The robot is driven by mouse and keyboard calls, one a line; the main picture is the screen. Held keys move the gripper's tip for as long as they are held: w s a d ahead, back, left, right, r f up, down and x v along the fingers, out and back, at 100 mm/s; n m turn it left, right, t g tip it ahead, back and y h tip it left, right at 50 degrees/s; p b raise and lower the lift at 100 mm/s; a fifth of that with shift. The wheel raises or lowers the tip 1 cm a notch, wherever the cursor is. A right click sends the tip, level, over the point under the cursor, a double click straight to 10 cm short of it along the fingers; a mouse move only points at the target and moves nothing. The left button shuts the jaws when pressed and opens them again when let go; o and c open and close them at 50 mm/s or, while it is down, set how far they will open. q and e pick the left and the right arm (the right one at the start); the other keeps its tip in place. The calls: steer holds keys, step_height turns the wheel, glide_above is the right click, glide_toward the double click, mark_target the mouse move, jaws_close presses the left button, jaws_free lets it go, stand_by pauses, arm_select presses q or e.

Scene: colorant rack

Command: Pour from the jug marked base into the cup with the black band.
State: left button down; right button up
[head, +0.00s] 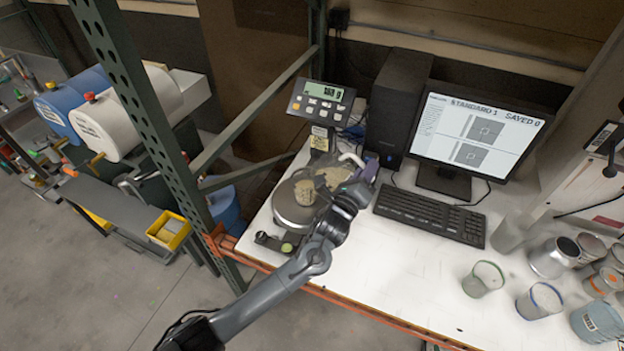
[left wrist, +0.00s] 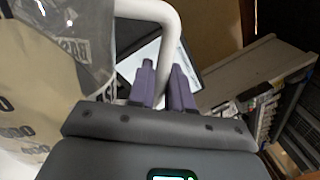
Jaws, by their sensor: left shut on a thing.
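The clear jug marked BASE (left wrist: 92,48) shows at the left of the left wrist view, with tan contents whose edge runs slantwise across it. Its white handle (left wrist: 172,28) sits between the purple fingers of my left gripper (left wrist: 165,85), which is shut on it. In the head view the jug (head: 333,176) is held over the right side of the scale, by my left gripper (head: 352,186). A small cup (head: 305,192) with tan showing stands on the round scale plate, just left of the jug. I cannot make out its band or any stream. My right gripper is not in view.
The scale display (head: 322,101) stands behind the plate. A keyboard (head: 430,216) and monitor (head: 477,138) are to the right. A green-rimmed cup (head: 483,279), a blue-rimmed cup (head: 540,301) and several cans crowd the right. A green rack post (head: 140,110) rises at left.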

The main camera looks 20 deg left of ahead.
arm_select(q)
steer(key=shift+a+r, duration=0.1)
steer(key=shift+r, duration=0.15)
stand_by(0.3)
steer(key=shift+a+r+n, duration=0.1)
steer(key=shift+n, duration=0.2)
stand_by(2.1)
steer(key=d+f+m, duration=0.1)
steer(key=f+m, duration=0.2)
steer(key=shift+d+b, duration=0.3)
steer(key=shift+d, duration=0.1)
steer(key=d+f+m+g+b, duration=0.25)
steer(key=d+f+m, duration=0.25)
steer(key=f+m, duration=0.4)
steer(key=r+p, duration=0.1)
steer(key=p, duration=0.1)
steer(key=r+p, duration=0.2)
steer(key=shift+s+r+n+t+h, duration=0.2)
steer(key=shift+r+n+t+h, duration=0.05)
steer(key=shift+n+t+h, duration=0.1)
